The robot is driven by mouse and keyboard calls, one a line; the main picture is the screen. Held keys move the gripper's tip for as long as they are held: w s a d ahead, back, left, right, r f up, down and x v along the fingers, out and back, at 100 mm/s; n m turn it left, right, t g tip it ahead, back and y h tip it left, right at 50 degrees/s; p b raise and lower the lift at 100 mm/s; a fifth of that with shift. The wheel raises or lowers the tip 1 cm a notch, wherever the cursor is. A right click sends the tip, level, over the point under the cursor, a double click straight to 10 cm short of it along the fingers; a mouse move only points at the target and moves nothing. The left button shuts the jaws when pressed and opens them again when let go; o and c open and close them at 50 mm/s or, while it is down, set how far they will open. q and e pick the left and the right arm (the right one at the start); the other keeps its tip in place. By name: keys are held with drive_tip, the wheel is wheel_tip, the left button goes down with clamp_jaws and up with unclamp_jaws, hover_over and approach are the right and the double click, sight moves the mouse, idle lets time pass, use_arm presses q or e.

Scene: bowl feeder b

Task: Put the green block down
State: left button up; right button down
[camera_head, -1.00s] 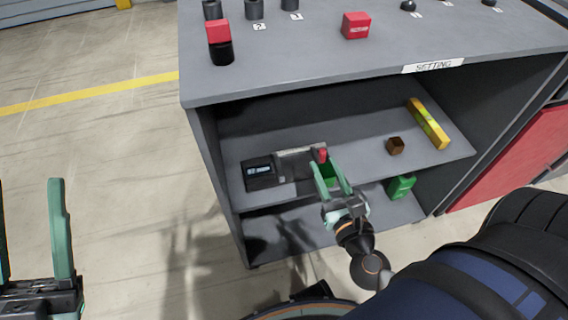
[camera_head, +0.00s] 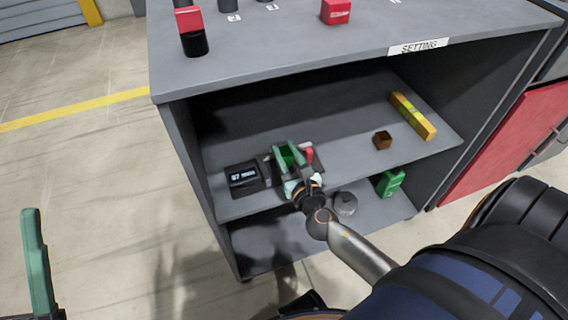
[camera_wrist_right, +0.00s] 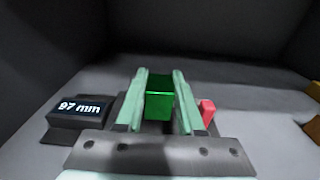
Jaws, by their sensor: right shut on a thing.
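The green block (camera_wrist_right: 160,103) is between the two pale green fingers of my right gripper (camera_head: 289,156), which is shut on it. In the head view the green block (camera_head: 291,157) shows between the fingers, over the upper shelf of the grey cabinet. Whether the block touches the device or shelf, I cannot tell. One finger of my left gripper (camera_head: 38,262) shows at the lower left; the rest is cut off.
A red piece (camera_head: 309,154) is right of the gripper. A brown cube (camera_head: 382,140) and a yellow level (camera_head: 413,116) lie on the shelf to the right. A green canister (camera_head: 390,182) and a grey round weight (camera_head: 345,203) stand on the lower shelf. The cabinet top (camera_head: 300,50) overhangs the shelf.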

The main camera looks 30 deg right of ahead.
drive_tip(key=shift+w+f+b, duration=0.3)
drive_tip(key=shift+w+f, duration=0.05)
drive_tip(key=shift+f, duration=0.15)
wheel_tip(320, 180, down, 3)
drive_tip(key=b, duration=0.2)
drive_tip(key=shift+w+d+b, duration=0.1)
drive_tip(key=shift+w+b, duration=0.05)
drive_tip(key=shift+b, duration=0.15)
drive_tip(key=shift+f, duration=0.1)
drive_tip(key=shift+f, duration=0.2)
drive_tip(key=c, duration=0.5)
unclamp_jaws()
drive_tip(key=shift+r, duration=0.25)
